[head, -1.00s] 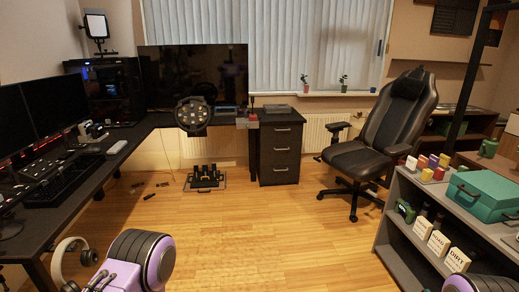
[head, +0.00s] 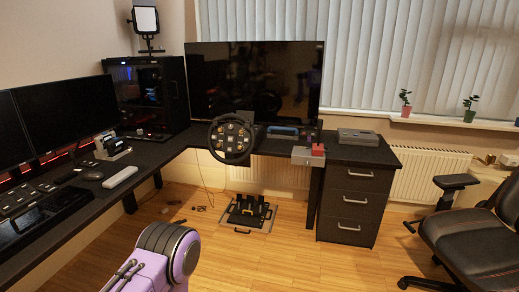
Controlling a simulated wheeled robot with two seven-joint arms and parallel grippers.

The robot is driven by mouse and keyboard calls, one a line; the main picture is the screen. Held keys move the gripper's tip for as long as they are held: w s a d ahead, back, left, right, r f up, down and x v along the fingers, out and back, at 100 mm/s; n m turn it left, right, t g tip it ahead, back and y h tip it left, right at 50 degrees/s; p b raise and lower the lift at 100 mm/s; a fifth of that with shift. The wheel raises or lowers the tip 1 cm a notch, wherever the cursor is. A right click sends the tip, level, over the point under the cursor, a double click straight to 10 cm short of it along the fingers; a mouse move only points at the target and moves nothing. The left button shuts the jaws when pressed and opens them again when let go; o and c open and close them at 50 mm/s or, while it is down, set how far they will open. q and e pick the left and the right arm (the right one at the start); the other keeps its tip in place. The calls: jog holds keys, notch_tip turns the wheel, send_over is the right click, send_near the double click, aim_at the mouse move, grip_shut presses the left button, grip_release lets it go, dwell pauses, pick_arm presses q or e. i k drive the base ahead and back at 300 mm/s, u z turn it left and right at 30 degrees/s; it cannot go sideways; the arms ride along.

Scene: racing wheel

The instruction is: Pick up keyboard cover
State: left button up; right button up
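A dark keyboard-like item (head: 45,214) lies on the black desk (head: 78,224) at the left, cut off by the picture edge. I cannot tell whether it is the keyboard cover or a keyboard with a cover on it. A pale bar-shaped item (head: 120,177) lies on the desk behind it, beside a dark mouse (head: 93,175). A purple and dark link of my arm shows at the bottom. Neither of my grippers is in view.
Monitors (head: 70,115) stand at the left and a large screen (head: 254,82) at the back. A racing wheel (head: 231,140) is on the desk edge, with pedals (head: 248,213) on the floor below. A drawer unit (head: 349,203) and black chair (head: 477,236) stand right. The middle floor is open.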

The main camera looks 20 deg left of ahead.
aim_at(17, 232)
jog(key=u, duration=0.8)
jog(key=i, duration=1.3)
jog(key=u, duration=1.05)
